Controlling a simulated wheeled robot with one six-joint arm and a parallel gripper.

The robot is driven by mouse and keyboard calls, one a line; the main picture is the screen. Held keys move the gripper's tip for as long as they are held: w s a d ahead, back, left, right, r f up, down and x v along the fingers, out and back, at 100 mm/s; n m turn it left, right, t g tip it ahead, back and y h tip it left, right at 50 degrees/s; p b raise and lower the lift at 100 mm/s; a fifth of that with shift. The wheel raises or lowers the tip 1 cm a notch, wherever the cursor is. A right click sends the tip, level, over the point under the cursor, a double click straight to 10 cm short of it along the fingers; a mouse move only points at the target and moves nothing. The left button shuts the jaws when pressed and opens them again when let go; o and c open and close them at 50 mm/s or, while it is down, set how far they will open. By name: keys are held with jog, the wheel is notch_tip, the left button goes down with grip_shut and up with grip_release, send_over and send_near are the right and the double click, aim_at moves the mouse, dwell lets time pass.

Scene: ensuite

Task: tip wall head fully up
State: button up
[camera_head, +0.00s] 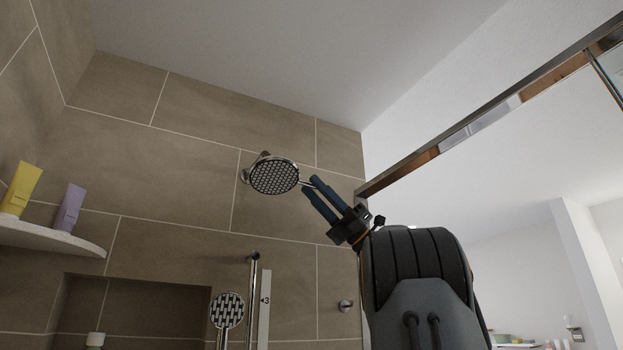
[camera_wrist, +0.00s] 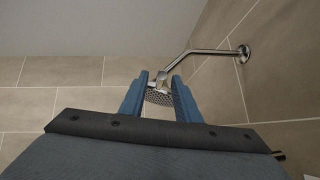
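The wall head (camera_head: 274,177) is a round chrome shower head with a dark dotted face, tilted downward in the head view. My gripper (camera_head: 309,184) has two blue fingers, spread apart, just right of its rim. A short thin chrome piece (camera_head: 303,184) shows between the rim and the fingertips; I cannot tell if they touch it. In the wrist view the wall head (camera_wrist: 159,97) and its chrome joint show between the open fingers (camera_wrist: 161,82), which hide its sides. Its bent chrome arm (camera_wrist: 208,51) runs right to a round wall mount.
A hand shower (camera_head: 227,311) hangs beside a vertical rail (camera_head: 252,290) below. A corner shelf (camera_head: 50,237) at left holds a yellow bottle (camera_head: 21,190) and a purple bottle (camera_head: 69,209). A metal frame bar (camera_head: 450,138) of the enclosure runs across the upper right.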

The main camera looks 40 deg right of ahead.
jog(key=shift+p+x, duration=0.4)
jog(key=shift+x, duration=0.7)
grip_shut()
